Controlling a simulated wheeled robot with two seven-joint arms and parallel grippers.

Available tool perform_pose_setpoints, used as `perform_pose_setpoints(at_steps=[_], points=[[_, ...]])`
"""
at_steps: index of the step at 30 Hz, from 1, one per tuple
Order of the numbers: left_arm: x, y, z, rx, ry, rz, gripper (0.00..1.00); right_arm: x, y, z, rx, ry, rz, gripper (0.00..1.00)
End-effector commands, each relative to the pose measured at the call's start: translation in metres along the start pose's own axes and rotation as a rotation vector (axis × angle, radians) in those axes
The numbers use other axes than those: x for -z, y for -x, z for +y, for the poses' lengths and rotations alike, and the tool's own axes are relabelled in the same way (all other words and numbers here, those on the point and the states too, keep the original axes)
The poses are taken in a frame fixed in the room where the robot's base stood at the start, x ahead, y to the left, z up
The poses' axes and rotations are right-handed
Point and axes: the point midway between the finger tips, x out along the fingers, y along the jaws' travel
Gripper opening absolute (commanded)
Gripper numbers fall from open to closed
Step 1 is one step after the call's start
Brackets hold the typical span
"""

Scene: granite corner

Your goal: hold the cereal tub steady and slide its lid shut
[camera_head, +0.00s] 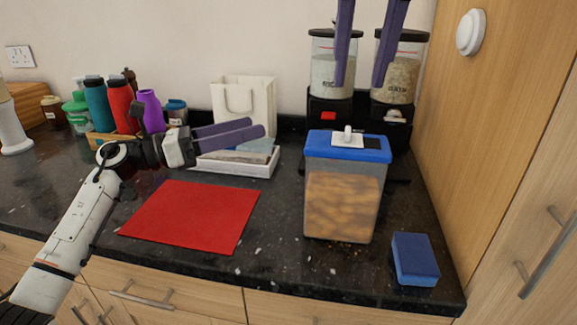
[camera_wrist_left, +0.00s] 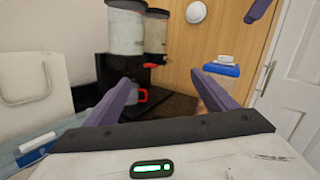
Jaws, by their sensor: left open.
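The cereal tub (camera_head: 342,205) is clear with brown cereal inside, upright near the counter's front right. In the left wrist view the blue lid (camera_wrist_left: 222,70) shows beyond the right finger. My left gripper (camera_head: 257,128) is open and empty, left of the tub and apart from it, pointing right. My right gripper (camera_head: 359,85) hangs from the top, fingers apart and empty, above and behind the lid in the picture.
Two dispensers (camera_head: 328,75) stand behind the tub. A red mat (camera_head: 195,215) lies front left, a blue sponge (camera_head: 414,258) front right. A white tray (camera_head: 235,168) and bag (camera_head: 258,98) are behind my left gripper, bottles (camera_head: 97,105) further left. A wooden panel (camera_head: 470,130) bounds the right.

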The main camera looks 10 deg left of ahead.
Motion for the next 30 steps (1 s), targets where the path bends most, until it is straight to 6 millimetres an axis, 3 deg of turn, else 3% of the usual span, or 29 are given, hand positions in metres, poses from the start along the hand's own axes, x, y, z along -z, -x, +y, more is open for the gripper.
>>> perform_pose_setpoints(at_steps=[1, 3, 7, 17, 23, 30], points=[[0.012, -0.018, -0.017, 0.080, -0.068, 0.082, 0.78, 0.000, 0.000, 0.000, 0.000, 0.000, 0.000, 0.31], [0.038, -0.035, -0.042, 0.208, -0.173, 0.210, 0.78, 0.000, 0.000, 0.000, 0.000, 0.000, 0.000, 0.31], [0.080, -0.042, -0.077, 0.432, -0.343, 0.415, 0.78, 0.000, 0.000, 0.000, 0.000, 0.000, 0.000, 0.31], [0.068, -0.057, -0.097, 0.492, -0.310, 0.539, 0.78, 0.000, 0.000, 0.000, 0.000, 0.000, 0.000, 0.31], [0.079, -0.072, -0.107, 0.497, -0.306, 0.543, 0.78, 0.000, 0.000, 0.000, 0.000, 0.000, 0.000, 0.31], [0.103, -0.105, -0.123, 0.497, -0.305, 0.543, 0.78, 0.000, 0.000, 0.000, 0.000, 0.000, 0.000, 0.31]])
